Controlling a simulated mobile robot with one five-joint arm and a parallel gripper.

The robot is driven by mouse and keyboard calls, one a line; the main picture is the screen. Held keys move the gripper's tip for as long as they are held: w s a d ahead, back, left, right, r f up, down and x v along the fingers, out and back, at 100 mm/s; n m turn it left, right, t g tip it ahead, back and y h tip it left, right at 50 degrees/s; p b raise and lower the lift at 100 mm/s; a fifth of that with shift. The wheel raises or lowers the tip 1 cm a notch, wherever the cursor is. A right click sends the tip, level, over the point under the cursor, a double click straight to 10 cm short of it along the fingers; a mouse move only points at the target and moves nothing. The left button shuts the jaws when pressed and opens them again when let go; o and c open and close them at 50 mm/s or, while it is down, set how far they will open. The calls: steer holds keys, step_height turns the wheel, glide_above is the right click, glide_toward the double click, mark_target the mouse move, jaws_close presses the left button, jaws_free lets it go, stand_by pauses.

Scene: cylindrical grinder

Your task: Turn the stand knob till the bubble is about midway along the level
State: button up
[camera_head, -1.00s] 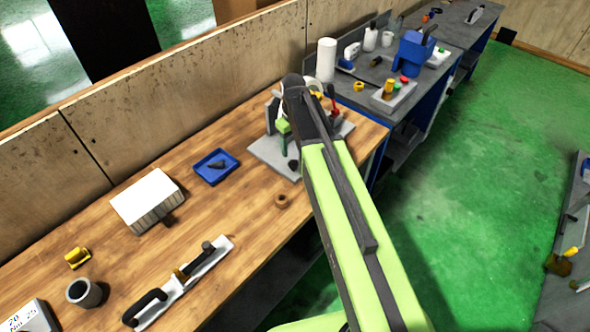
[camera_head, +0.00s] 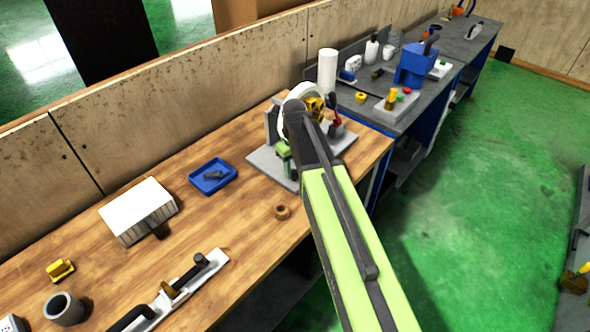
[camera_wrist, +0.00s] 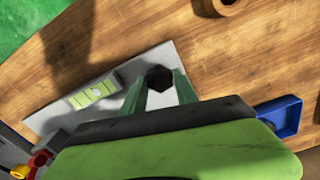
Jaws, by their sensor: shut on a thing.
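The stand's grey base plate (camera_head: 267,162) sits at the far right end of the wooden bench. It also shows in the wrist view (camera_wrist: 48,122). The black stand knob (camera_wrist: 159,77) is at the plate's edge in the wrist view. My gripper (camera_wrist: 160,82) has its two green fingers on either side of the knob and is shut on it. The level (camera_wrist: 94,92) lies on the plate left of the knob, with a yellow-green vial. A pale bubble (camera_wrist: 97,92) shows near the vial's middle. In the head view my arm hides the knob and level.
A blue tray (camera_head: 214,188) with a dark part lies left of the stand. A wooden ring (camera_head: 282,211) lies in front of the plate. A white block (camera_head: 138,210) and a black-handled tool (camera_head: 180,290) are further left. A grey bench (camera_head: 385,105) with containers stands beyond.

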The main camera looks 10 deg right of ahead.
mark_target(294, 172)
jaws_close()
steer(key=m, duration=0.4)
steer(key=shift+m, duration=0.4)
steer(key=o, duration=0.9)
jaws_free()
step_height(294, 172, up, 18)
steer(key=p, duration=1.7)
steer(key=shift+f, duration=0.25)
